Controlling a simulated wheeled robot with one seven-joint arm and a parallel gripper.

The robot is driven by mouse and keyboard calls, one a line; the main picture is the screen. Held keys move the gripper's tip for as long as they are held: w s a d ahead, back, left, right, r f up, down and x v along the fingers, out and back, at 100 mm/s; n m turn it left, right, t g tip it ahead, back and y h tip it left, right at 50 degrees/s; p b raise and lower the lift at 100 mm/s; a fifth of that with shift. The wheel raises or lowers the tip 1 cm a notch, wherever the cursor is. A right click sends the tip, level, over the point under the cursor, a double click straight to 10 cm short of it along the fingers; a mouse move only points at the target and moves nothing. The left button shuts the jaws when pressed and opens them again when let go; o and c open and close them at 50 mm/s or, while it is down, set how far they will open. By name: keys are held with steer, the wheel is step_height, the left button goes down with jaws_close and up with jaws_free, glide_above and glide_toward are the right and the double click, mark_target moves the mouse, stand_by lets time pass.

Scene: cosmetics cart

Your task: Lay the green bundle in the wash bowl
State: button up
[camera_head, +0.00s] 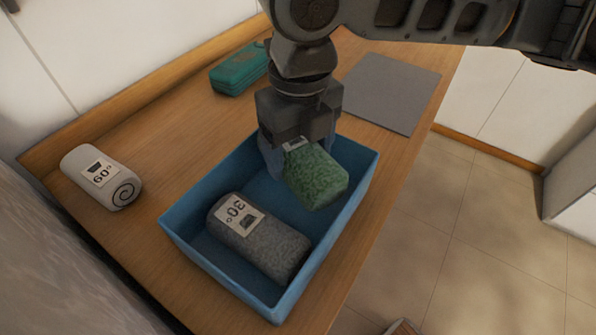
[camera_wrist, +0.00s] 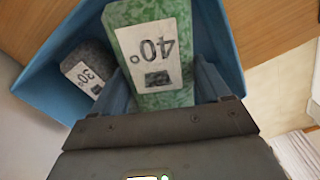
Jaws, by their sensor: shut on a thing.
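The green bundle (camera_head: 318,178) has a white label, which reads 40° in the wrist view (camera_wrist: 185,97). My gripper (camera_head: 297,150) points down and is shut on the green bundle, one finger on each side. The wash bowl is a blue rectangular tub (camera_head: 363,163), and it also shows in the wrist view (camera_wrist: 45,80). The green bundle is over the far part of the tub, within its rim in the head view. Whether it touches the tub floor I cannot tell. Its far end is hidden by my gripper.
A grey bundle (camera_head: 270,248) labelled 30° lies in the near part of the tub. A white roll (camera_head: 122,187) labelled 60° lies on the wooden counter (camera_head: 165,130) at left. A teal case (camera_head: 238,72) and a flat grey mat (camera_head: 392,90) lie behind the tub.

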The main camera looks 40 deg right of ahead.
mark_target(301, 146)
steer(key=shift+f, duration=2.85)
steer(key=shift+f, duration=0.2)
steer(key=o, duration=1.2)
step_height(301, 146, up, 12)
steer(key=shift+r, duration=0.2)
steer(key=shift+s, duration=0.1)
